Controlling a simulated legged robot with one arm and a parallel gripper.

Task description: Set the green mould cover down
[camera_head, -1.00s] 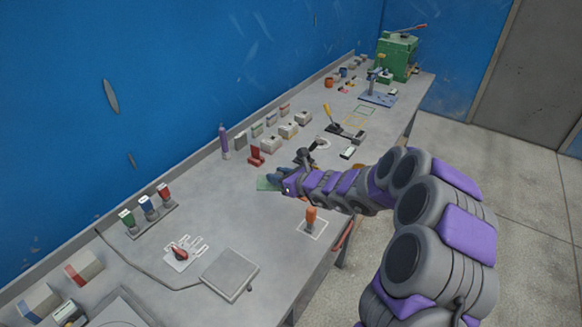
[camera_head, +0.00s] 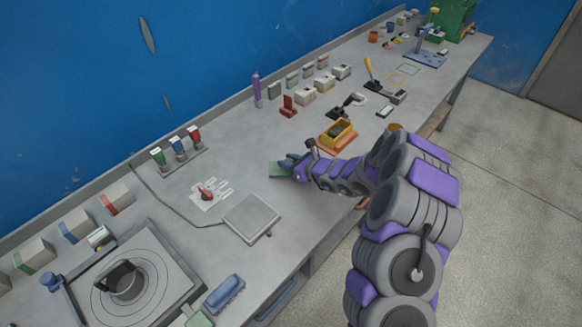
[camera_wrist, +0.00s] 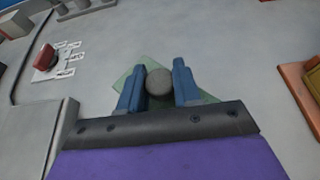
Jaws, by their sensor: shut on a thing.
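The green mould cover (camera_head: 276,170) is a thin, see-through green plate with a round grey knob (camera_wrist: 159,83). In the wrist view its green corners (camera_wrist: 128,76) show around and between my fingers. My gripper (camera_head: 288,164) is shut on the knob, one blue finger on each side; the gripper also shows in the wrist view (camera_wrist: 159,90). The cover is over the grey bench beyond the square grey scale; I cannot tell whether it touches the bench. A yellow block with a dark hollow (camera_head: 338,132) sits on an orange base to the right, apart from the cover.
The scale (camera_head: 250,217) is close in front of the cover. A rack of three coloured tubes (camera_head: 178,150) stands further left. Bare bench (camera_head: 235,145) lies behind the cover.

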